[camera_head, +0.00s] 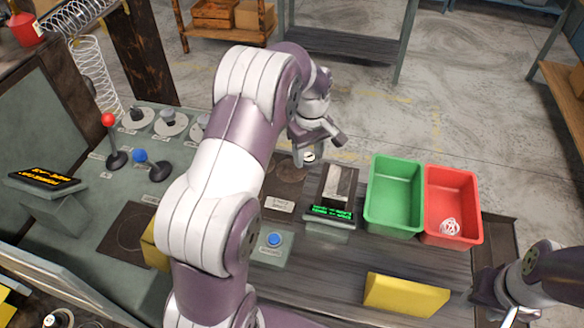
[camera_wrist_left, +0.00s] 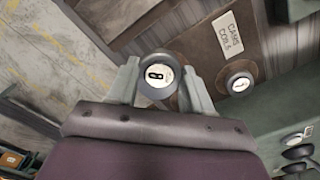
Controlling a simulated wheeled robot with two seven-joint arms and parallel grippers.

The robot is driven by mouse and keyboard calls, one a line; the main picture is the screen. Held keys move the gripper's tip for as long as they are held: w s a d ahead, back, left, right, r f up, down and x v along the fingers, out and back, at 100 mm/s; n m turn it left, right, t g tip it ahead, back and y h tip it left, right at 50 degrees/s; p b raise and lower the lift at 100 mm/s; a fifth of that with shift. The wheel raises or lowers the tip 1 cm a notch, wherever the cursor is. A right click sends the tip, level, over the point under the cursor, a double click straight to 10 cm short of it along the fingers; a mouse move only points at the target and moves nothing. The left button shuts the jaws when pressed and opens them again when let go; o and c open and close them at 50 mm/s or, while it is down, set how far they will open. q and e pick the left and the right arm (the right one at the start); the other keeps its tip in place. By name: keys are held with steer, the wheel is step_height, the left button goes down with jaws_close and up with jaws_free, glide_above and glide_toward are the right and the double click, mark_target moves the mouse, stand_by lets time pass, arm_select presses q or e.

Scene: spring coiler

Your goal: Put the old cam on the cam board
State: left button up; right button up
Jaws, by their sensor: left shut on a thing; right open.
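My left gripper (camera_wrist_left: 157,88) is shut on a round cam (camera_wrist_left: 157,76) with a white face and a dark numeral that looks like 8. In the head view, my left gripper (camera_head: 316,139) and the white-topped cam (camera_head: 309,157) are over the far edge of the workbench. The brown cam board (camera_head: 287,172) lies beside and partly below it, with a pale label; my left arm hides part of the board. In the wrist view, another round numbered piece (camera_wrist_left: 239,84) sits beside the label (camera_wrist_left: 229,33).
A scale-like device (camera_head: 339,190) with a green display stands right of the board. Green (camera_head: 394,166) and red (camera_head: 470,182) bins follow; the red one holds a white coil. A yellow block (camera_head: 405,295) lies in front. Levers (camera_head: 115,150) and several discs are at the left.

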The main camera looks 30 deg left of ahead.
arm_select(q)
glide_above(293, 172)
step_height(293, 172, down, 3)
steer(key=shift+r+p, duration=0.2)
steer(key=shift+p, duration=0.15)
step_height(293, 172, down, 4)
steer(key=shift+r+p, duration=0.1)
steer(key=shift+p, duration=0.35)
steer(key=shift+f, duration=0.25)
steer(key=o, duration=1.3)
steer(key=shift+r, duration=0.1)
